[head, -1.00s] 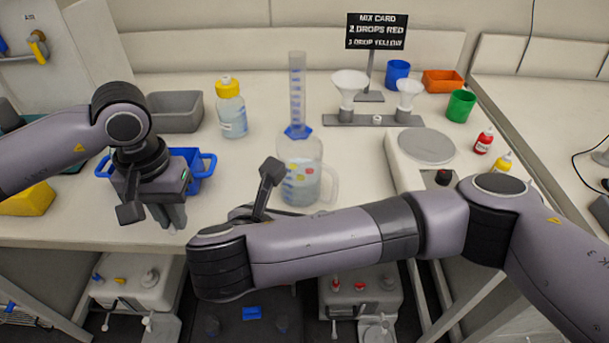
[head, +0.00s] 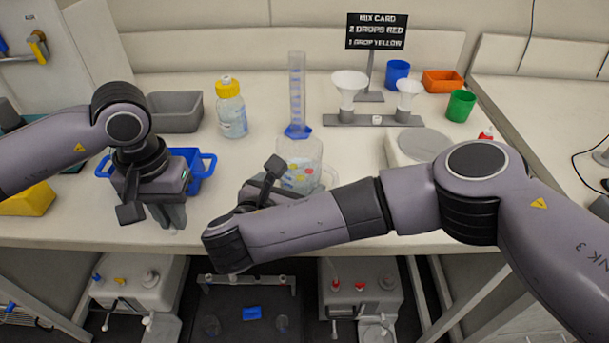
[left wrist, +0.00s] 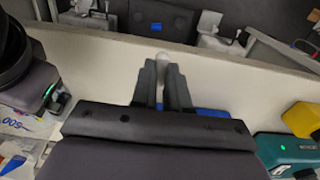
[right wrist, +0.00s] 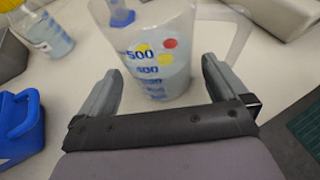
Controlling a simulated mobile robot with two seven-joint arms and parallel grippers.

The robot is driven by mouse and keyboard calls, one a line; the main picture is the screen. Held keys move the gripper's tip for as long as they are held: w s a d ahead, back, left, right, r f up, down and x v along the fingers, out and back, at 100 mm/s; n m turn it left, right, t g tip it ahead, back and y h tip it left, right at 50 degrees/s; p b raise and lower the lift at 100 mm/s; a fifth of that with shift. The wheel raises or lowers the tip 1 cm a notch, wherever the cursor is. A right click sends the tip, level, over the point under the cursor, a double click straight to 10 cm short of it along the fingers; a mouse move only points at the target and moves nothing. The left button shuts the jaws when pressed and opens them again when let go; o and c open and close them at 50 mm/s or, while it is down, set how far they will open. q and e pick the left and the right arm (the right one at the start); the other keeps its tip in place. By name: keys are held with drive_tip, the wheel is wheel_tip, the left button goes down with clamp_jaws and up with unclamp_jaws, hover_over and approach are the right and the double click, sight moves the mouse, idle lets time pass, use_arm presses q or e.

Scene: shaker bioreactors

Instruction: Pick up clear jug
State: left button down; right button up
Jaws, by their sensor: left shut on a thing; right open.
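The clear jug (head: 302,170) stands on the bench, with blue markings, red and yellow dots and some pale liquid. In the right wrist view the jug (right wrist: 162,55) is close up, upright, with its handle (right wrist: 238,35) to the right. My right gripper (right wrist: 157,72) is open, one finger on each side of the jug's near side; contact is not visible. In the head view its fingers are mostly hidden. My left gripper (head: 174,222) is shut on a small pale thing (left wrist: 162,57), near the bench's front edge, left of the jug.
A graduated cylinder (head: 297,95) with a blue base stands just behind the jug. A yellow-capped bottle (head: 232,112) stands behind left, and a blue basket (head: 203,168) sits by my left gripper. A funnel rack (head: 372,120) and white scale-like device (head: 404,150) are to the right.

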sight(298, 138)
drive_tip(key=x, duration=0.4)
drive_tip(key=shift+w+d+f, duration=0.1)
drive_tip(key=shift+w, duration=0.15)
drive_tip(key=shift+c, duration=0.3)
drive_tip(key=c, duration=1)
drive_tip(key=shift+r, duration=0.2)
wheel_tip(298, 138, up, 10)
drive_tip(key=shift+f, duration=0.1)
drive_tip(key=shift+f, duration=0.1)
use_arm(q)
drive_tip(key=shift+f+b, duration=2.55)
use_arm(e)
drive_tip(key=shift+f, duration=4.85)
